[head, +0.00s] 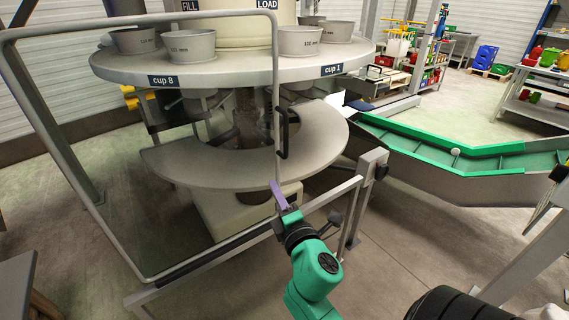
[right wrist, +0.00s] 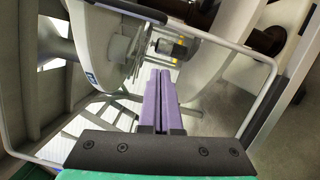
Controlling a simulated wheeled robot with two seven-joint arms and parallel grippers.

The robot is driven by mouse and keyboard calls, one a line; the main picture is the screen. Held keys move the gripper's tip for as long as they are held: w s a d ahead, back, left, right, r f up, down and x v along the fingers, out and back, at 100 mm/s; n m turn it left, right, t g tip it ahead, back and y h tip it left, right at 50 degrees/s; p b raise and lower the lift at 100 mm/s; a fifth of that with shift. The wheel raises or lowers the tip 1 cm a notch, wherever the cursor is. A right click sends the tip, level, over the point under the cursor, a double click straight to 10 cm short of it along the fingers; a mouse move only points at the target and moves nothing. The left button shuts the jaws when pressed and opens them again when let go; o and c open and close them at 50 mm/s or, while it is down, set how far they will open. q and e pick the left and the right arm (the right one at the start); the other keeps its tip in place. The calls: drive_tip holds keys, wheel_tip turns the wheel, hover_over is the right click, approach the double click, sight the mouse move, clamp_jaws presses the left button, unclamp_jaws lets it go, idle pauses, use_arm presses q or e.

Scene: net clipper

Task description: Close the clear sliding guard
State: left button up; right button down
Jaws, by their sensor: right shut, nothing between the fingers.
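The clear sliding guard (head: 277,90) is a see-through panel in a rounded grey tube frame, standing upright at the left in front of the round table. Its black handle (head: 283,132) is on the right upright of the frame. The handle (right wrist: 130,10) also shows at the top of the right wrist view. My right gripper (head: 275,187) has purple fingers, shut and empty, by the lower end of that upright, below the handle. The fingers (right wrist: 160,90) point forward inside the frame's outline in the right wrist view; I cannot tell whether they touch it. My left gripper is not in view.
A grey rail (head: 240,242) runs under the guard to a post (head: 370,180) at its right. Behind are the round table (head: 230,75) with metal cups (head: 190,45) and a lower curved shelf (head: 230,170). A green conveyor (head: 430,145) leads right.

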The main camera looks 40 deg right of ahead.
sight(273, 155)
drive_tip(key=p+x, duration=0.1)
drive_tip(key=x, duration=0.2)
drive_tip(key=p+x, duration=0.1)
drive_tip(key=x, duration=0.3)
drive_tip(key=shift+w+d+r, duration=0.1)
drive_tip(key=shift+w+r, duration=0.15)
drive_tip(key=d+p, duration=0.1)
drive_tip(key=d, duration=0.1)
drive_tip(key=shift+d+r, duration=0.1)
drive_tip(key=shift+d, duration=0.3)
drive_tip(key=shift+s+d, duration=0.15)
drive_tip(key=shift+d, duration=0.3)
